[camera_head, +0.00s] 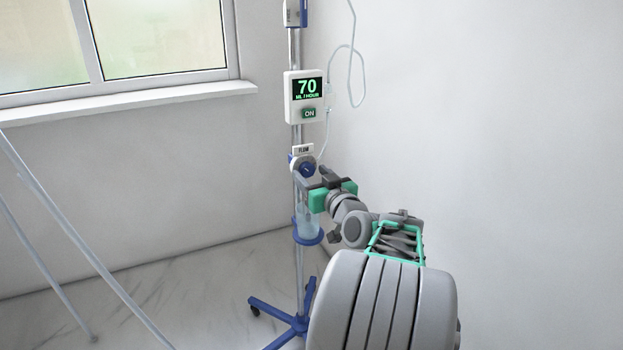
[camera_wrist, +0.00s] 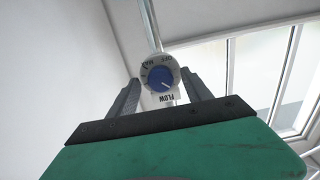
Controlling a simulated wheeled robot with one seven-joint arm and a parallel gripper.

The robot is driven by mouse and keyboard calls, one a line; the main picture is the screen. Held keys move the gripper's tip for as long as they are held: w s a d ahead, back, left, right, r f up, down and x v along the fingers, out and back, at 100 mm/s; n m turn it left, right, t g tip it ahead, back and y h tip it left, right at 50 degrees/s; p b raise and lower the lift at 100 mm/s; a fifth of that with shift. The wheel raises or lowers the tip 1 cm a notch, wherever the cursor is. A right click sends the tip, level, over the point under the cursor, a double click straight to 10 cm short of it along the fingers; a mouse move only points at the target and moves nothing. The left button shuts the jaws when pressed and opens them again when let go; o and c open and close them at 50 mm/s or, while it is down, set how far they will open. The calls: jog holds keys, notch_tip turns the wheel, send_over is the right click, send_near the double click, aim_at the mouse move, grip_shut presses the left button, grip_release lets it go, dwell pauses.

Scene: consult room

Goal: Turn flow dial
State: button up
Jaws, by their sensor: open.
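The flow dial (camera_head: 307,169) is a blue round knob on a pale plate with a FLOW label (camera_head: 303,150), mounted on the IV pole. In the wrist view the dial (camera_wrist: 160,77) shows face-on with a white pointer line and OFF and MAX marks around it. My gripper (camera_wrist: 158,87) is open, its two dark fingers on either side of the dial in the picture. In the head view my gripper (camera_head: 304,178) is at the dial, just below it. Whether the fingers touch the knob I cannot tell. The pump display (camera_head: 308,89) reads 70 ML/HOUR, with ON below.
The IV pole (camera_head: 299,262) stands on a blue wheeled base (camera_head: 290,319). A clear container sits in a blue ring (camera_head: 307,236) below the dial. Tubing (camera_head: 351,70) hangs at the right. A window (camera_head: 150,40) and bare walls are behind. Thin pale legs (camera_head: 75,235) stand at the left.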

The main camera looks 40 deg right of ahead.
jog(key=shift+w, duration=0.2)
grip_shut()
dwell(0.5)
